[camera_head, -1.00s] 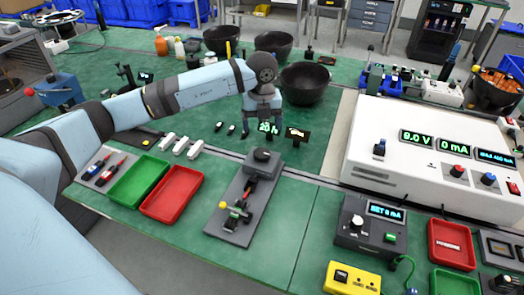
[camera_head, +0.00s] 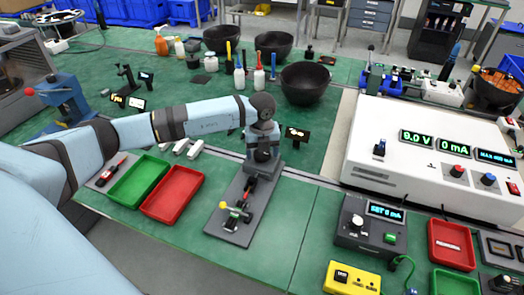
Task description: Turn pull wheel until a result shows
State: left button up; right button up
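The pull fixture is a grey base plate (camera_head: 221,221) at the near middle of the bench. The dark round pull wheel (camera_head: 263,157) is at its far end, largely covered by my gripper. My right gripper is not in view.
A green tray (camera_head: 139,184) and a red tray (camera_head: 172,194) lie left of the fixture. A large white supply (camera_head: 415,190) reading 9.0 V and 0 mA stands right. Black bowls (camera_head: 305,84) and bottles are behind. Green bench right of the fixture is clear.

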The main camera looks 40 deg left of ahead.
pick_arm(q)
jog(key=c, duration=0.7)
jog(key=shift+o, duration=0.2)
